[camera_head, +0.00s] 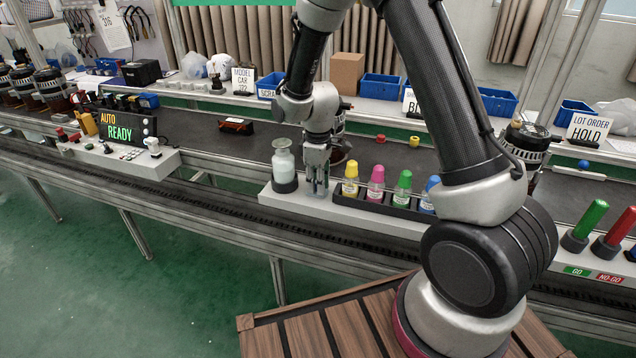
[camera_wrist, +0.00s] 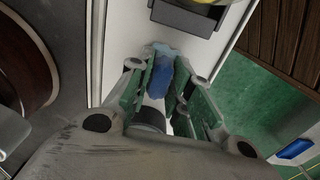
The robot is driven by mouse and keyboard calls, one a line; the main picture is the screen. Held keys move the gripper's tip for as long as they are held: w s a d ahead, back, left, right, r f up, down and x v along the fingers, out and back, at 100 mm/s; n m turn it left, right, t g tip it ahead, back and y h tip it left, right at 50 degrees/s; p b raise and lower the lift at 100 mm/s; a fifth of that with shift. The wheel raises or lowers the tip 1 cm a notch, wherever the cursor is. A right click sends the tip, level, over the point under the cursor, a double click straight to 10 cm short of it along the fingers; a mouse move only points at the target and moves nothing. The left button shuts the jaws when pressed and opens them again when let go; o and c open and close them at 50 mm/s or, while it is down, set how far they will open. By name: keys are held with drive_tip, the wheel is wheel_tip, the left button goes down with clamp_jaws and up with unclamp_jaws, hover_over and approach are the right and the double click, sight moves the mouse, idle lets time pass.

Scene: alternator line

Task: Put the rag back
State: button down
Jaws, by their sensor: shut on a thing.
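My gripper (camera_head: 317,188) points down over the white shelf (camera_head: 268,197) at the front of the line. It is between the glass jar (camera_head: 284,163) on its left and the black tray (camera_head: 340,200) of colour-capped bottles on its right. In the wrist view its fingers (camera_wrist: 160,85) are closed around a crumpled blue rag (camera_wrist: 160,76), whose paler edge sticks out past the fingertips. The rag is close to the white shelf surface; I cannot tell whether it touches. In the head view the fingers mostly hide the rag.
Bottles with yellow (camera_head: 351,170), pink (camera_head: 377,174), green (camera_head: 404,178) and blue caps stand in the tray; my arm partly covers the blue one. The conveyor (camera_head: 200,135) runs behind. Green (camera_head: 590,220) and red (camera_head: 620,227) gauges stand at the right.

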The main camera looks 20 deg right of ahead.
idle(0.4)
drive_tip(key=c, duration=1.2)
unclamp_jaws()
